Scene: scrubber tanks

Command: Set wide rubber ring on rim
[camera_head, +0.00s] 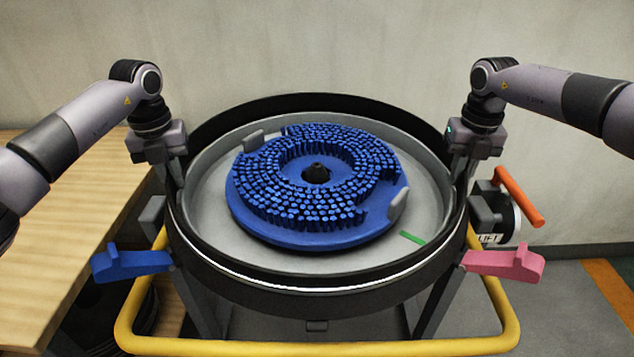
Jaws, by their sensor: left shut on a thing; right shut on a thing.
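The wide black rubber ring (320,101) lies around the top of the round grey tank (212,170). Its back part stands above the grey wall, and its front band (317,302) shows below a thin white line. I cannot tell whether it is seated on the rim all around. My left gripper (176,186) points down and is shut on the ring's left side. My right gripper (462,186) points down and is shut on the ring's right side. The fingertips are partly hidden against the dark ring.
A blue bristled disc brush (312,236) lies inside the tank. A blue lever (130,262) and a pink lever (505,264) stick out at the front sides. An orange handle (518,197) is at right, a yellow rail (318,347) in front, a wooden table (75,215) at left.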

